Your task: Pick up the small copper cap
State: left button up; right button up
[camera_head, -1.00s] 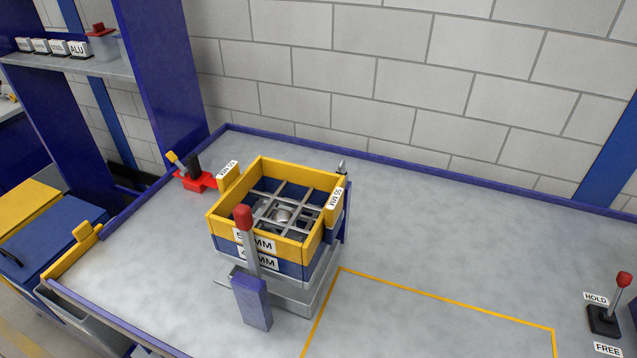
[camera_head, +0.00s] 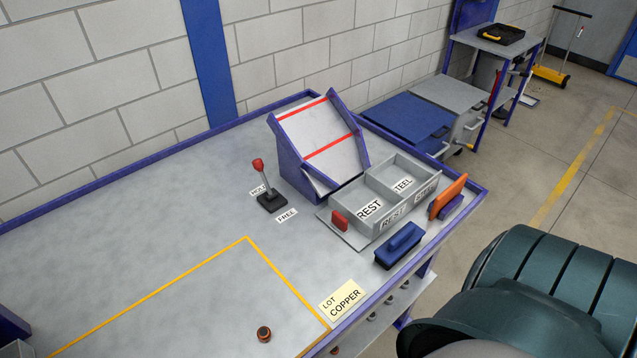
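A small round dark cap with a copper-coloured rim (camera_head: 264,334) sits on the grey tabletop. It lies inside the yellow-outlined area, near its right line and the lower edge of the view. A cream card reading "LOT COPPER" (camera_head: 343,301) lies just right of it. Neither of my grippers is in view. Part of my own dark green arm shows at the lower right, away from the cap.
A HOLD/FREE lever (camera_head: 268,193) stands behind the marked area. Right of it are a sloped chute with red stripes (camera_head: 318,140), a grey divided tray (camera_head: 376,212), a blue-handled brush (camera_head: 399,246) and an orange-handled tool (camera_head: 447,196). The marked area is otherwise clear.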

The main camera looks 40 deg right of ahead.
aim_at(264, 333)
jog(key=l+z, duration=0.15)
jog(key=z, duration=0.35)
jog(key=k+j+u, duration=0.1)
jog(key=k+j, duration=0.5)
jog(key=j, duration=0.2)
jog(key=k+j+u, duration=0.25)
jog(key=k+j, duration=0.3)
jog(key=j, duration=0.25)
